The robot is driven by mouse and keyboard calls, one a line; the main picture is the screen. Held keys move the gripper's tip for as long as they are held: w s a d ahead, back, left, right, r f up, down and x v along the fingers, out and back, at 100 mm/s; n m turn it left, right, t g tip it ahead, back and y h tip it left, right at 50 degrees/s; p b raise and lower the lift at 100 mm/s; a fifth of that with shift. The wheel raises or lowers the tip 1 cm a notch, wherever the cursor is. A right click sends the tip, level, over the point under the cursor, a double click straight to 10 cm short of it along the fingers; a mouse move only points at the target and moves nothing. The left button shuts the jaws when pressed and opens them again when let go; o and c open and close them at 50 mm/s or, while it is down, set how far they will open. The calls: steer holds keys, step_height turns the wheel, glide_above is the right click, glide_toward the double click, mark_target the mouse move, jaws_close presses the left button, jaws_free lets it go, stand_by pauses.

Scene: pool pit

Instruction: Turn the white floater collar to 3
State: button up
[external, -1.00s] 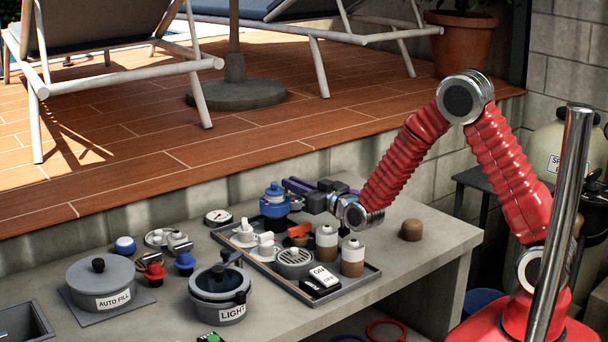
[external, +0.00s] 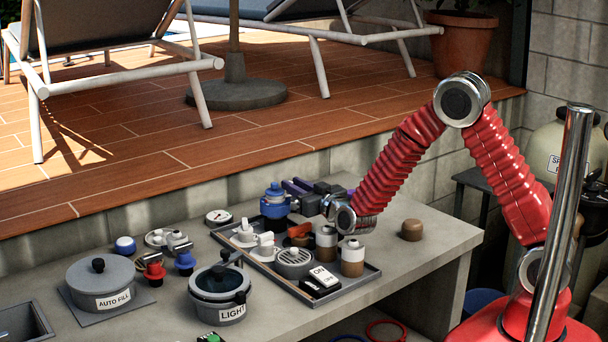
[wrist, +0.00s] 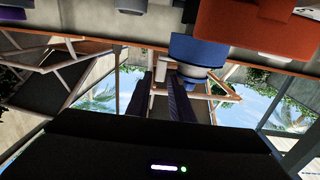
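I cannot tell for sure which piece is the white floater collar. Two small white-topped pieces stand in the tray, one at the left (external: 246,230) and one in front of it (external: 265,244). A blue capped fitting (external: 275,201) stands at the tray's back corner; a blue round piece (wrist: 197,52) also shows in the wrist view. My gripper (external: 291,184) has dark purple fingers pointing at the blue fitting, close behind its top in the picture. In the wrist view my gripper (wrist: 164,80) shows a gap between its fingers with nothing in it. Contact is unclear.
The grey tray (external: 345,289) also holds brown-and-white bottles (external: 352,258), an orange piece (external: 299,231) and a black-and-white switch box (external: 322,279). A lidded grey pot (external: 101,281) and a light housing (external: 219,293) stand left. A brown knob (external: 411,230) stands right.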

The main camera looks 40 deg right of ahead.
steer(key=s, duration=0.7)
steer(key=shift+s+a, duration=0.2)
steer(key=shift+s, duration=0.05)
steer(key=shift+o, duration=0.2)
